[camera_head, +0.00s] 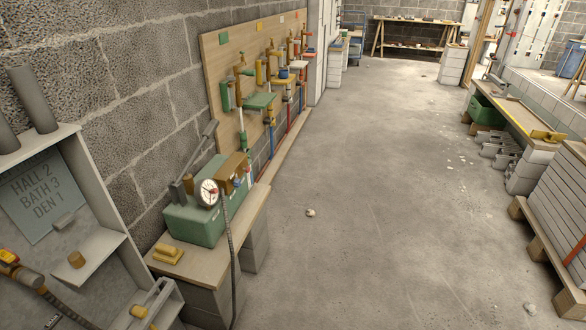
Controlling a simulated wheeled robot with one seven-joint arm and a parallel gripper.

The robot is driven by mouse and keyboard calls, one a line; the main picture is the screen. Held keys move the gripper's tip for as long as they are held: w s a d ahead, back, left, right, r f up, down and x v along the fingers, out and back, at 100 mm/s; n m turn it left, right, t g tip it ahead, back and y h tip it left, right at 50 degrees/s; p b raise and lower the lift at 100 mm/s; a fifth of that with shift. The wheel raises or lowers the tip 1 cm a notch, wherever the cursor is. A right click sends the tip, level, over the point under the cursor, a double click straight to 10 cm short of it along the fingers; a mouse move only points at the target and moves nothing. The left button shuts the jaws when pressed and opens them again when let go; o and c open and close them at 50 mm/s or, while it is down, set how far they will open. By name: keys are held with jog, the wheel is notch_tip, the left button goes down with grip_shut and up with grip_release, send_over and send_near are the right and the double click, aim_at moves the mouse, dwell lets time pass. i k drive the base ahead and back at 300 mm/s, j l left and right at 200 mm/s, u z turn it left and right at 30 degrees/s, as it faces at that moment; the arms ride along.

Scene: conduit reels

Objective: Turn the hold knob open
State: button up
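A green box-shaped pump unit (196,218) stands on a wooden board at left centre. A round white dial gauge (208,192) faces me on its near right side. A brass-coloured block (233,166) sits on top behind the gauge, with a small blue knob-like part (238,183) at its lower right. No label shows which part is the hold knob, and its turned position is too small to tell. A grey lever (203,146) rises at the back, and a grey hose (229,250) hangs down in front. My gripper is not in this view.
A yellow block (167,250) lies on the bench board (237,222). A grey cabinet (100,190) stands at near left. A pipe-and-valve panel (222,62) leans on the wall beyond. The concrete floor (360,200) is mostly open, with a pallet stack (553,215) at right.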

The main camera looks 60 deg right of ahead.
aim_at(237, 182)
jog(key=z, duration=0.7)
jog(key=i+l, duration=0.15)
jog(key=i, duration=0.4)
jog(key=i+l+u, duration=0.15)
jog(key=i, duration=0.45)
